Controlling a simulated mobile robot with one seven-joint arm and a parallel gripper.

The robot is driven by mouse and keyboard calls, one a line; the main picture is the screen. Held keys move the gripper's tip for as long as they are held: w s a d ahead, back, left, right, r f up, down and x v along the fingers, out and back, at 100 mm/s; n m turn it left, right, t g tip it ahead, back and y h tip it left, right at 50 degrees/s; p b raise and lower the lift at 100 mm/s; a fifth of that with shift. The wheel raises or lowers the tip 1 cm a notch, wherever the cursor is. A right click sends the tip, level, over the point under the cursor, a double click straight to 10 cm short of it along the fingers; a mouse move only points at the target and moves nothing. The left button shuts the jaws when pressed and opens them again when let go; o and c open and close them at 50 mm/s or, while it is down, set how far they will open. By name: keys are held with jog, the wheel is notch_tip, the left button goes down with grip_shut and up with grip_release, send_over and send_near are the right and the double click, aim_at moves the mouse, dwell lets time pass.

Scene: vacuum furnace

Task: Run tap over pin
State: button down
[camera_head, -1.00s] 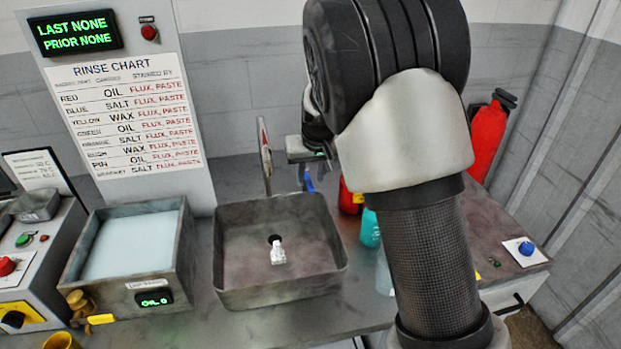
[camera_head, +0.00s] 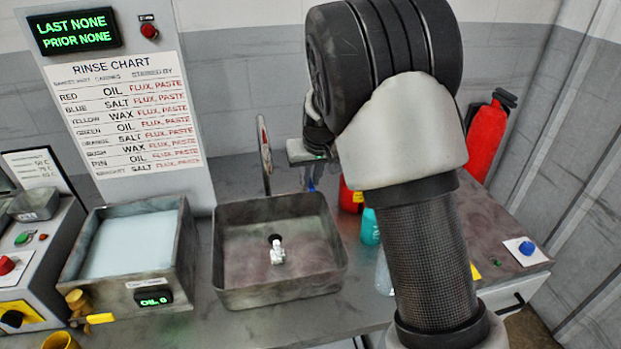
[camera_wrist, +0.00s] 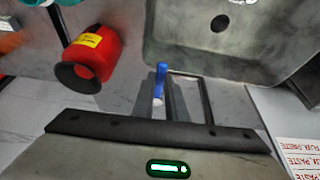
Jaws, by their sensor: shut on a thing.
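A small pale pin (camera_head: 277,254) sits in the grey sink (camera_head: 225,262), just in front of the dark drain hole. The slim tap (camera_head: 265,165) rises at the sink's back edge. My gripper (camera_wrist: 160,98) is shut on the blue tap lever (camera_wrist: 161,68), which stands between its fingers beside the sink in the wrist view. In the head view, my gripper (camera_head: 309,182) is behind the sink's back right corner, partly hidden by my arm. The wrist view shows part of the sink (camera_wrist: 255,65) and its drain, but not the pin. I cannot make out any running water.
A bath of pale liquid (camera_head: 135,240) stands left of the sink, with a display reading OIL 0. A red container (camera_wrist: 95,50) stands close to my gripper. A teal bottle (camera_head: 370,228) is right of the sink. A rinse chart (camera_head: 128,115) stands behind.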

jog(key=n+b, duration=0.1)
jog(key=d+n+y+b, duration=0.1)
jog(key=shift+w+d+n+b, duration=0.25)
jog(key=shift+d+n+b, duration=0.05)
jog(key=shift+b, duration=0.1)
jog(key=c, duration=1.8)
grip_release()
jog(key=shift+o, duration=0.2)
jog(key=v, duration=1.7)
jog(key=shift+r+p, duration=0.3)
jog(key=shift+p, duration=0.05)
